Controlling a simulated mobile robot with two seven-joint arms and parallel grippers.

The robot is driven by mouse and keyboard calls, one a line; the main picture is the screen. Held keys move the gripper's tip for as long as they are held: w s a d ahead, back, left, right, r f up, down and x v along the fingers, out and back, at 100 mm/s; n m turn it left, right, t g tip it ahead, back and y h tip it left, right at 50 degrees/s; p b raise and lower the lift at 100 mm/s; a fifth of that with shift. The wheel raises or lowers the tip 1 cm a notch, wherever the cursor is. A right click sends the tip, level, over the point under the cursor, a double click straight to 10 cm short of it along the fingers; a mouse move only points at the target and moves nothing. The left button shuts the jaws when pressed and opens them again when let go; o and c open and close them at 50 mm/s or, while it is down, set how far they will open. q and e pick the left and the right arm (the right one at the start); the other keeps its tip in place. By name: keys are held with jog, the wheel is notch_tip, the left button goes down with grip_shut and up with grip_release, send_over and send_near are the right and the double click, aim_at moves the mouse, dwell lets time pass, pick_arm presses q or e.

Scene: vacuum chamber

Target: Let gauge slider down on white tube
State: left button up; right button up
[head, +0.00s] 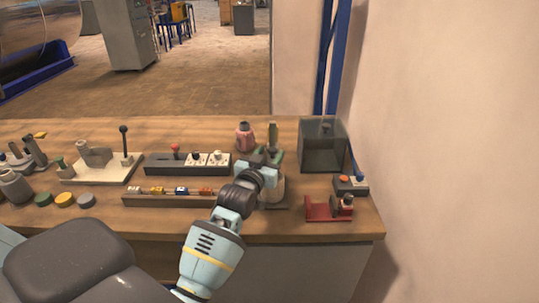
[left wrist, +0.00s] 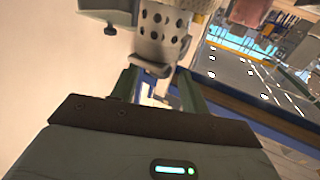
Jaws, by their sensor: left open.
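My left gripper (head: 266,157) reaches over the back right part of the bench. Its two dark green fingers show in the left wrist view (left wrist: 157,90), spread apart and open. A grey bracket-like piece (left wrist: 157,52), possibly the gauge slider, sits just beyond and between the fingertips, below a perforated metal cylinder (left wrist: 160,20). I cannot tell whether the fingers touch it. In the head view a pale grey cylindrical body (head: 275,190) stands on a dark base, partly hidden by my gripper. A narrow upright piece (head: 272,133) rises behind the gripper. I cannot make out the white tube for certain.
A pink bottle (head: 244,137) stands close left of the gripper. A glass-like box (head: 323,147) and a red stand (head: 328,208) are to the right. A rack of small coloured parts (head: 168,199) and a switch panel (head: 188,163) lie left.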

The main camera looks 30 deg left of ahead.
pick_arm(q)
jog(key=s+d, duration=0.1)
jog(key=s, duration=0.6)
jog(key=shift+s, duration=0.1)
dwell(0.4)
